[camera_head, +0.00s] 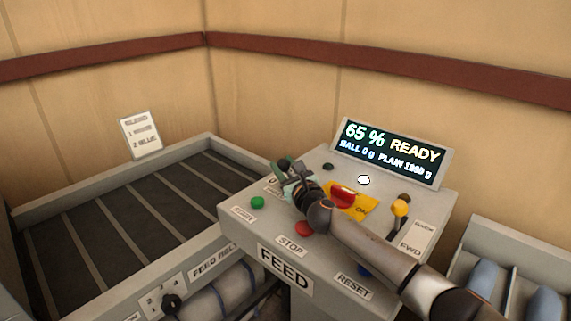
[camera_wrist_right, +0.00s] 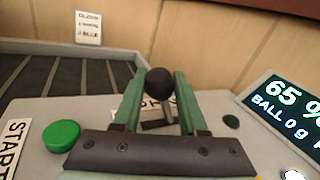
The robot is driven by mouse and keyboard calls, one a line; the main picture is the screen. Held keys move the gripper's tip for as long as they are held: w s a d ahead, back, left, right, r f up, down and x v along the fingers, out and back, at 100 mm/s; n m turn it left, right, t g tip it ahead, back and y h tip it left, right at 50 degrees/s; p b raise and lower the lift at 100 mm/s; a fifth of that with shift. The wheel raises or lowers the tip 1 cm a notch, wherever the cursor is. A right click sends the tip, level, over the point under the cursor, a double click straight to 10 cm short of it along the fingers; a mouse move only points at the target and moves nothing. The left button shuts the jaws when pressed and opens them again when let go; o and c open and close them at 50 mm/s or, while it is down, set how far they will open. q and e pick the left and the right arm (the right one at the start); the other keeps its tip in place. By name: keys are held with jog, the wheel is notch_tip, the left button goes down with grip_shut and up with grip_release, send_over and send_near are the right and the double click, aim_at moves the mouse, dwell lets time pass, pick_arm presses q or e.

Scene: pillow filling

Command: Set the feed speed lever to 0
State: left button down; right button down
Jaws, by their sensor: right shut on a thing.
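The feed speed lever shows in the right wrist view as a black ball knob (camera_wrist_right: 160,82) standing between green fingers, with a dark slot just below it. My right gripper (camera_head: 287,170) reaches over the grey feed console from the lower right and is shut on the lever at the console's far left part. The fingers and wrist hide most of the lever and its scale label in the head view. The display (camera_head: 390,153) reads 65 % READY, BALL 0 g, and a PLAIN weight. My left gripper is not in view.
A green START button (camera_head: 257,202) and a red STOP button (camera_head: 304,229) sit close to my right gripper. A red switch on a yellow plate (camera_head: 360,207) and a yellow-knobbed lever (camera_head: 400,208) are further right. A slatted feed belt (camera_head: 130,225) lies left.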

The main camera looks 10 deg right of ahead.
jog(key=shift+a+f, duration=0.15)
jog(key=shift+a, duration=0.05)
jog(key=shift+c, duration=2.3)
grip_release()
jog(key=shift+d, duration=0.1)
jog(key=shift+s+d, duration=0.15)
jog(key=shift+s, duration=0.25)
jog(key=p+v, duration=0.1)
jog(key=v, duration=1)
jog(key=shift+s, duration=0.3)
jog(key=shift+s, duration=0.1)
